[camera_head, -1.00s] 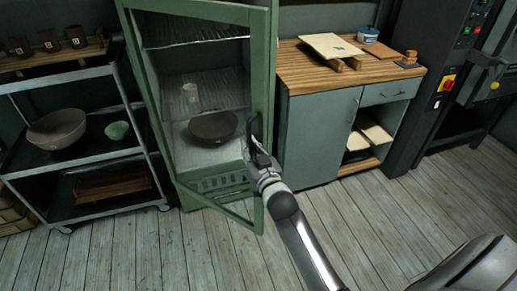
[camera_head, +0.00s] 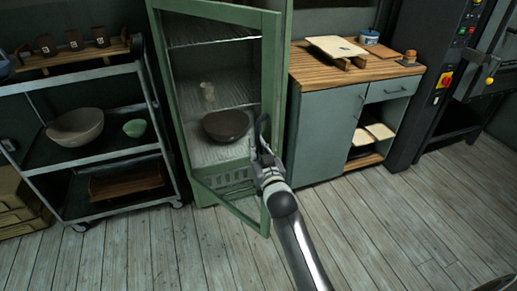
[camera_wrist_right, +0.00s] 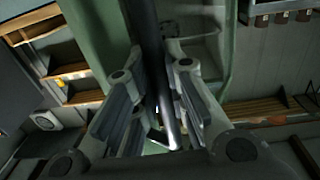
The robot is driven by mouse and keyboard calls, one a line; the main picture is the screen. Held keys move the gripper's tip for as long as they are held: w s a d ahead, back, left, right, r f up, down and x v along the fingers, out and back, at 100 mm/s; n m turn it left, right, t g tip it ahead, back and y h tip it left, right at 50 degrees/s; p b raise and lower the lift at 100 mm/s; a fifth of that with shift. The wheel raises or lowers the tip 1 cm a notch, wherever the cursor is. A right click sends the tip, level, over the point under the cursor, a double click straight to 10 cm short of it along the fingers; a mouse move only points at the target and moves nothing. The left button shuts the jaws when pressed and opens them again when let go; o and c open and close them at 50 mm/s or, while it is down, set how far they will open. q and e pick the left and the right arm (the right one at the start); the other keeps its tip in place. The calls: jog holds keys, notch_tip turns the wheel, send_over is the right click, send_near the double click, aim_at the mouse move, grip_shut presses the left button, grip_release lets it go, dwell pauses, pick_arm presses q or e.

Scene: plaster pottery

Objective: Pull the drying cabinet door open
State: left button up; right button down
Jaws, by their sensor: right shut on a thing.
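The drying cabinet (camera_head: 220,93) stands in the middle of the head view, with a green frame and wire shelves. Its green-framed door (camera_head: 274,75) is ajar, its right edge swung out toward me. The dark upright handle (camera_head: 262,130) is on that right edge. It also shows as a dark bar in the right wrist view (camera_wrist_right: 152,50). My right gripper (camera_head: 264,152) is shut on the handle, with its fingers on both sides of the bar in the wrist view (camera_wrist_right: 160,105). A dark bowl (camera_head: 227,125) and a small pale cup (camera_head: 208,93) are inside. My left gripper is not in view.
A metal trolley (camera_head: 105,150) with a grey bowl (camera_head: 76,126) and a small green bowl (camera_head: 134,128) stands left. A wood-topped counter (camera_head: 320,70) stands right of the cabinet. The plank floor (camera_head: 150,245) before the door is clear.

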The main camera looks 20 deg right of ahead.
jog(key=c, duration=1.5)
grip_release()
jog(key=shift+a, duration=0.1)
jog(key=shift+o, duration=0.2)
jog(key=shift+s, duration=0.5)
jog(key=s+a, duration=0.1)
jog(key=s, duration=1)
